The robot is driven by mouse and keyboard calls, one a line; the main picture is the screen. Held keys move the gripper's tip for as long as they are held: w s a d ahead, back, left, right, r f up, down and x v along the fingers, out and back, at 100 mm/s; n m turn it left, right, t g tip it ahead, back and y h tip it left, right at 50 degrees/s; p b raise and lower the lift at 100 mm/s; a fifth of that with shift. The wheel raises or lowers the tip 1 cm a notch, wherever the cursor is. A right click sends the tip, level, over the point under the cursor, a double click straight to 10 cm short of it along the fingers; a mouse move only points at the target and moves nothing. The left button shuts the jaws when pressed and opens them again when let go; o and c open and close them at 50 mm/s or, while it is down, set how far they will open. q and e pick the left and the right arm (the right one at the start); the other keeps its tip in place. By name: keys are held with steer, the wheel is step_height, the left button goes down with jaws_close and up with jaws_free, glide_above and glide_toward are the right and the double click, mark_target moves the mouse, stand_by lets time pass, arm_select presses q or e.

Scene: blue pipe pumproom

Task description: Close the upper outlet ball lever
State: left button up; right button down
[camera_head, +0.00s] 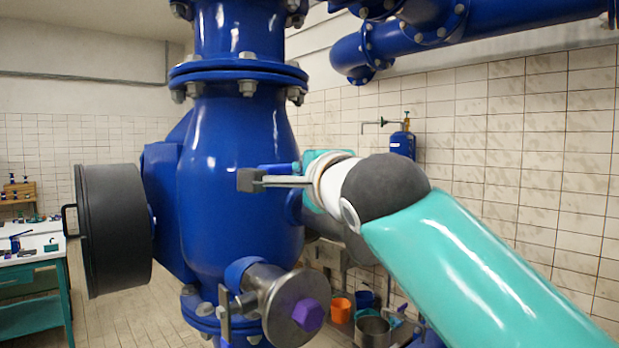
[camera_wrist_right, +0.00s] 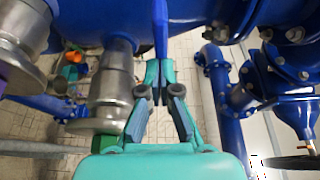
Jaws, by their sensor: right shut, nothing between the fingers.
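A narrow blue bar (camera_wrist_right: 160,30), apparently a lever handle, runs down from the top of the right wrist view to my right gripper (camera_wrist_right: 158,74). That gripper is shut with nothing held; its fingertips are close to the bar's end, and I cannot tell whether they touch. In the head view a short blue piece (camera_head: 279,168) shows beside the teal of my right gripper (camera_head: 312,163), in front of the large blue valve body (camera_head: 235,180). The fingers are mostly hidden there. I cannot tell for certain which piece is the upper outlet lever. My left gripper is not in view.
A steel outlet with a purple hex plug (camera_head: 308,315) and a grey lever (camera_head: 225,315) projects low on the body. A black round disc (camera_head: 115,232) stands at left. Another steel outlet (camera_wrist_right: 112,80) is left of the fingers. Blue pipes (camera_wrist_right: 225,95) stand at right.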

steer(key=shift+w+a, duration=0.15)
steer(key=shift+a, duration=0.4)
steer(key=a+b+v, duration=0.1)
steer(key=b+v, duration=0.6)
steer(key=v, duration=0.6)
steer(key=shift+s+a, duration=0.3)
steer(key=shift+a, duration=0.05)
